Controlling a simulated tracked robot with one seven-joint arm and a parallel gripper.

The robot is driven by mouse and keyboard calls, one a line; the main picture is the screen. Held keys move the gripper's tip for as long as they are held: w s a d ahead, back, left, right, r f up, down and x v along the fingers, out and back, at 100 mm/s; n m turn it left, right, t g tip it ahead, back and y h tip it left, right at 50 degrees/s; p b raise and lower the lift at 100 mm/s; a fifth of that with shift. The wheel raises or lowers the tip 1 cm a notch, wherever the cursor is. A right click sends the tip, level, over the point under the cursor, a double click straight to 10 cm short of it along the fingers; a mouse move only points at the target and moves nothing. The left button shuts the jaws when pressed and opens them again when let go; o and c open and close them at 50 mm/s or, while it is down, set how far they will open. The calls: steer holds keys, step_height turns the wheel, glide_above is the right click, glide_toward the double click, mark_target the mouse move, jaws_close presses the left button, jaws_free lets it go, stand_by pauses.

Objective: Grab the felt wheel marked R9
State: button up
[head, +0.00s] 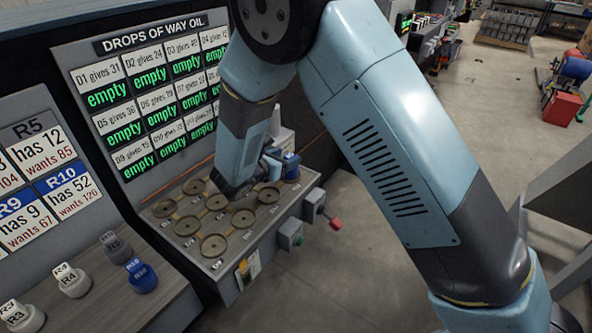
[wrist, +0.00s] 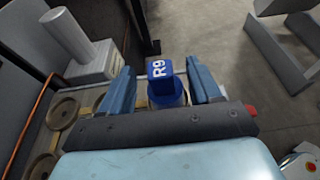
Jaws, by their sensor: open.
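The felt wheel marked R9 (wrist: 160,71) is blue with a white label and stands upright between my gripper's two fingers in the wrist view. In the head view a blue wheel (head: 291,168), with no readable label, sits at the far end of the dished panel (head: 240,252). My gripper (wrist: 161,86) is open, with one blue finger on each side of R9. Clear contact with the wheel does not show. In the head view my gripper (head: 268,168) is beside the blue wheel and partly hidden by my own arm.
Several round dishes (head: 214,245) on the panel look empty. A grey block with a post (wrist: 85,50) stands left of R9. A red knob (head: 336,224) sticks out at the panel's right. Other wheels, including blue R10 (head: 141,277), stand on the left shelf.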

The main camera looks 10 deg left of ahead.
mark_target(293, 156)
steer(key=shift+f+x, duration=0.15)
steer(key=shift+x, duration=1.05)
steer(key=shift+f+x, duration=0.1)
steer(key=shift+x, duration=1.05)
steer(key=shift+s, duration=0.1)
steer(key=shift+c, duration=0.4)
steer(key=c, duration=1)
steer(key=shift+r, duration=0.1)
